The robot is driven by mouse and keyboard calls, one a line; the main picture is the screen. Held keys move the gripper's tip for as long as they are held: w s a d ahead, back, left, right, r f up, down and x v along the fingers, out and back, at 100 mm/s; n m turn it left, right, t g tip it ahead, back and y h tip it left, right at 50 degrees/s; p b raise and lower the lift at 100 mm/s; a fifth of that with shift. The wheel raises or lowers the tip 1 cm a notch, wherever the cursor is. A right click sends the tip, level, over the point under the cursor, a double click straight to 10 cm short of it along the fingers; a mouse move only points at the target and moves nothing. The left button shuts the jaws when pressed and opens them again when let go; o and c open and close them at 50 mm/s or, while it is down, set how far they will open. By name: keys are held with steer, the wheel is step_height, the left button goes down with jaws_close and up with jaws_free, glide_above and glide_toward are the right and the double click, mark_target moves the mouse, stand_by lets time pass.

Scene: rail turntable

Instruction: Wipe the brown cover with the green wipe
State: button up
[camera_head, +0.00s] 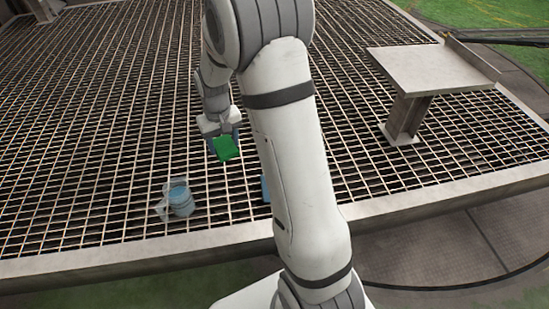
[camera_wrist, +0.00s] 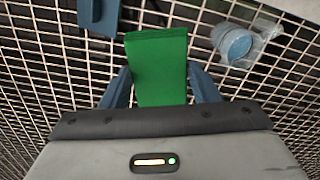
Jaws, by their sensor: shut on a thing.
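The green wipe (camera_head: 227,148) is a flat green piece in the jaws of my gripper (camera_head: 222,138), held above the metal grating. In the wrist view the wipe (camera_wrist: 158,62) sticks out between the two blue-grey fingers of my gripper (camera_wrist: 160,88), which are shut on it. No brown cover can be made out in either view; my arm hides part of the grating in the head view.
A light-blue round container (camera_head: 181,199) with clear pieces around it stands on the grating (camera_head: 90,110) at lower left. A blue thing (camera_wrist: 99,16) lies nearby, partly hidden by my arm in the head view. A raised grey platform (camera_head: 430,68) stands at right.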

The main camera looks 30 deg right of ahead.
steer(key=s+d+f+m, duration=0.2)
steer(key=s+d+f, duration=0.2)
steer(key=d+f, duration=0.9)
steer(key=shift+s+d+f+b, duration=0.1)
steer(key=shift+d+f+b, duration=0.2)
steer(key=shift+f+b, duration=0.45)
steer(key=shift+s+d+f+b, duration=0.1)
steer(key=shift+d+f+b, duration=0.25)
steer(key=shift+f+b, duration=0.35)
steer(key=shift+d+f+b, duration=0.3)
steer(key=shift+f+b, duration=0.25)
steer(key=shift+f, duration=0.35)
steer(key=shift+f+b, duration=0.9)
steer(key=shift+f, duration=0.4)
steer(key=shift+s, duration=0.1)
